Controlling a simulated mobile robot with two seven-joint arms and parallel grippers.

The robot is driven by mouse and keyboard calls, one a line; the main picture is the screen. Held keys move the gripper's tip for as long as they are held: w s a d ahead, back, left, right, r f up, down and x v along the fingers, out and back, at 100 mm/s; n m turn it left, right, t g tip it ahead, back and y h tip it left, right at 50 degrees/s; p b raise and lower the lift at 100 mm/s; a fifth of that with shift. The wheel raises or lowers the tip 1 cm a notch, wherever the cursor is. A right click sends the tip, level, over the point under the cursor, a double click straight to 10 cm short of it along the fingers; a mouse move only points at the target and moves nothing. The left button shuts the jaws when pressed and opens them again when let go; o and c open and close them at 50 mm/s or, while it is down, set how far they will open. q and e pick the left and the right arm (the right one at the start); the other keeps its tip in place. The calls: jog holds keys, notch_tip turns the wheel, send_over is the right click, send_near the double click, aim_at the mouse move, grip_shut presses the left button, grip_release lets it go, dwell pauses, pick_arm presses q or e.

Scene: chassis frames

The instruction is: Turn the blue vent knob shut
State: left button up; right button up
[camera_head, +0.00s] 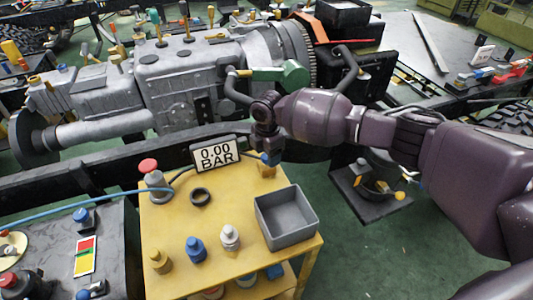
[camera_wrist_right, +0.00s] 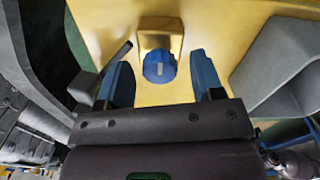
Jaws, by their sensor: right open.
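The blue vent knob (camera_wrist_right: 159,66) sits on a brass block (camera_wrist_right: 160,36) on the yellow cart top, and its face carries a small pale mark. In the head view the brass block (camera_head: 267,171) shows at the cart's back edge, with the knob largely hidden by my gripper. My right gripper (camera_head: 268,153) is pointed down over it. In the right wrist view its two blue fingers are open, one on each side of the knob, with gaps to both. My left gripper is in neither view.
A grey open bin (camera_head: 287,240) stands on the cart right of the block. A red-topped fitting (camera_head: 155,180) with a blue hose, a black ring (camera_head: 200,197) and several small bottles stand further left. The gearbox (camera_head: 190,80) lies behind.

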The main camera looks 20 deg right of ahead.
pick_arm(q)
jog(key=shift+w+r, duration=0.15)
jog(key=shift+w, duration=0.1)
pick_arm(e)
jog(key=shift+c, duration=0.2)
jog(key=shift+f, duration=0.1)
jog(key=c, duration=0.9)
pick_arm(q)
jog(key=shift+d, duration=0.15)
